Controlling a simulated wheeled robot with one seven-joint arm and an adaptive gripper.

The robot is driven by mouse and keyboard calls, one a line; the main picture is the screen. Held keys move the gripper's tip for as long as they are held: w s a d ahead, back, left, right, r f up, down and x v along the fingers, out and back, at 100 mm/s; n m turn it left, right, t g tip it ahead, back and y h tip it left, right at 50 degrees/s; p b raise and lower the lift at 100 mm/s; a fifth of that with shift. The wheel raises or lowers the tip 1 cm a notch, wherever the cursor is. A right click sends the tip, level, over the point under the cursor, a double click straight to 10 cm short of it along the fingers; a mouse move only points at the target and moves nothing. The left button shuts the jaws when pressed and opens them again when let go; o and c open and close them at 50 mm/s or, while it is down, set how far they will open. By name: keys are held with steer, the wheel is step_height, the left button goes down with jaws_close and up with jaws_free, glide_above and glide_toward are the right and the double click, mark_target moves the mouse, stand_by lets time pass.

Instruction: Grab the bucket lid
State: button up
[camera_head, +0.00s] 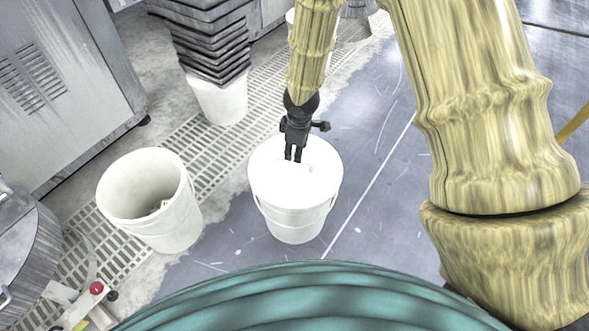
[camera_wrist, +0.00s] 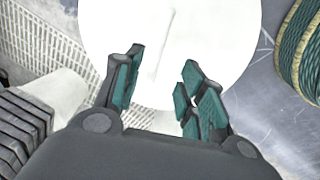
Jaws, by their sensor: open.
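A white lid (camera_head: 275,168) sits on top of a white bucket (camera_head: 292,205) near the middle of the head view. A raised, narrow handle runs along the lid's middle. In the wrist view the lid (camera_wrist: 215,45) fills the upper middle, with the ridge of its handle (camera_wrist: 164,45) between and beyond the fingers. My gripper (camera_head: 293,156) points down at the lid from above, close to the handle. In the wrist view my gripper (camera_wrist: 158,90) is open, with teal finger pads apart and nothing between them. I cannot tell whether the fingertips touch the lid.
An open white bucket (camera_head: 150,200) with something small inside stands to the left. A grey machine cabinet (camera_head: 60,80) stands at the left. Blue-grey floor (camera_head: 370,225) is clear to the right.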

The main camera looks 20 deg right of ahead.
mark_target(295, 164)
steer(key=f+b, duration=0.1)
steer(key=f, duration=0.1)
steer(key=w+f+b, duration=0.1)
steer(key=f, duration=0.2)
steer(key=f+b, duration=0.1)
steer(key=f, duration=0.2)
steer(key=shift+w+d+f, duration=0.15)
steer(key=shift+w, duration=0.25)
jaws_close()
